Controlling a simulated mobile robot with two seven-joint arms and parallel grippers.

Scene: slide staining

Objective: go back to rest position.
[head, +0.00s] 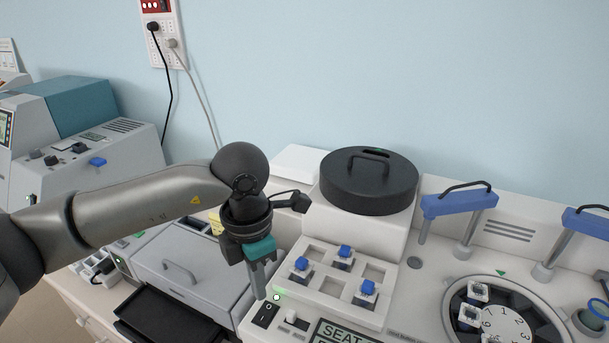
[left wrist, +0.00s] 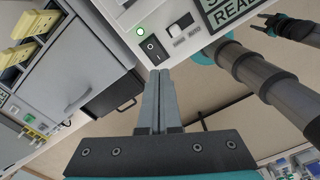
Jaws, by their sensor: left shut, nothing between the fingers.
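My left gripper (head: 262,296) hangs down from the arm that comes in from the left in the head view. Its two grey fingers are together with nothing between them. In the left wrist view the shut fingertips (left wrist: 159,74) are close to the black rocker switch (left wrist: 152,48) on the front of the white stainer; I cannot tell if they touch it. A green light (left wrist: 140,31) glows beside the switch. A dark and teal gripper (left wrist: 268,24), which looks like my right one, shows small at the upper right of the left wrist view.
The white machine carries a holder (head: 330,303) with several blue-topped pieces, a black round lid (head: 369,180), a display (head: 345,333) and a numbered dial (head: 509,323). A grey drawer unit (head: 187,272) stands left of it, close to my left arm. Blue-handled lids (head: 459,201) rise at right.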

